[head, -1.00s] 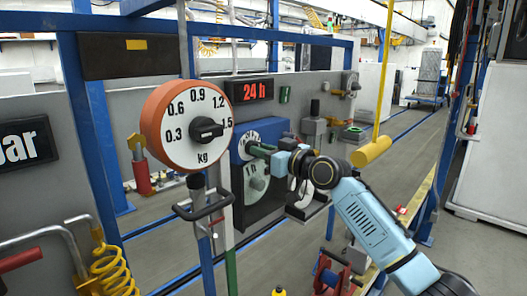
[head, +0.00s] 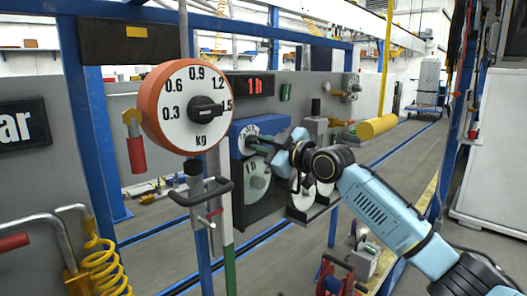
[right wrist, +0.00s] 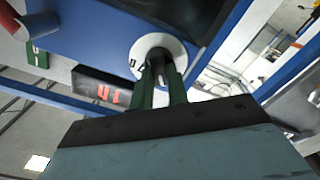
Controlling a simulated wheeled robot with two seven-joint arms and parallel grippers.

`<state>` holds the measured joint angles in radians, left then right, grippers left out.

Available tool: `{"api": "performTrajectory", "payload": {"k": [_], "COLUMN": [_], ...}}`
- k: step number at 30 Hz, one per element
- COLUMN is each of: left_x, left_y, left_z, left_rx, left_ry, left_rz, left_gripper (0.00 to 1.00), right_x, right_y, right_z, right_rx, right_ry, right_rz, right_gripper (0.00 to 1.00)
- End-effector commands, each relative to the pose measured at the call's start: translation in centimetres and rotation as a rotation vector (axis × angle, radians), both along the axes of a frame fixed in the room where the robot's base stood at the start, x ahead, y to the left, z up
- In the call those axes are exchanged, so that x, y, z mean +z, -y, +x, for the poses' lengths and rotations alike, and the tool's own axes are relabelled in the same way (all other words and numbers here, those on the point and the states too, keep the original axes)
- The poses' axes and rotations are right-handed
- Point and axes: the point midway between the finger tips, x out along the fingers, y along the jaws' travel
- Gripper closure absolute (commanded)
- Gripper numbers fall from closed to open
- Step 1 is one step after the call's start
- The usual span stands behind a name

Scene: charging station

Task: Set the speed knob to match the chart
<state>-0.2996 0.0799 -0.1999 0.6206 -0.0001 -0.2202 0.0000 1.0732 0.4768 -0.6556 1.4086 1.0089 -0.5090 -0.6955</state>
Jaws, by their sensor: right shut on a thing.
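A blue box (head: 272,121) in the middle of the head view carries a small white dial (head: 238,148) with a dark knob. My right gripper (head: 259,144) reaches it from the right and is shut on this knob. In the right wrist view, the green fingers (right wrist: 160,78) sit on either side of the black knob (right wrist: 157,58) at the white dial. Fingers and wrist hide part of the dial, so I cannot read its setting. A red-lit display (head: 254,86) above reads "1 h". My left gripper is not in view.
A large orange-rimmed kg dial (head: 188,135) stands left of the box, near a black-handled post (head: 203,193). A larger pale dial (head: 256,178) is below the knob. A yellow bar (head: 378,127) hangs near my right arm. Yellow coiled hose (head: 106,265) is at lower left.

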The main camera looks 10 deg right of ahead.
Motion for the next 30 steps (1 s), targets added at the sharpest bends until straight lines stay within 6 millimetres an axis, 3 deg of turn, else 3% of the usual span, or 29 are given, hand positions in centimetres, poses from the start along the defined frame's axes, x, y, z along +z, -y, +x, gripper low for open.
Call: {"api": "performTrajectory", "payload": {"k": [13,30], "left_x": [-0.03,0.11], "left_y": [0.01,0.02], "left_z": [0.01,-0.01], "left_rx": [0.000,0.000], "left_ry": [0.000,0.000], "left_rz": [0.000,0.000], "left_gripper": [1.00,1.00], "right_x": [-0.14,-0.22], "right_y": [-0.05,-0.11], "right_z": [-0.05,-0.06], "right_rx": [0.000,0.000], "right_ry": [0.175,0.231], "right_rz": [-0.270,-0.354], "right_gripper": [1.00,1.00]}}
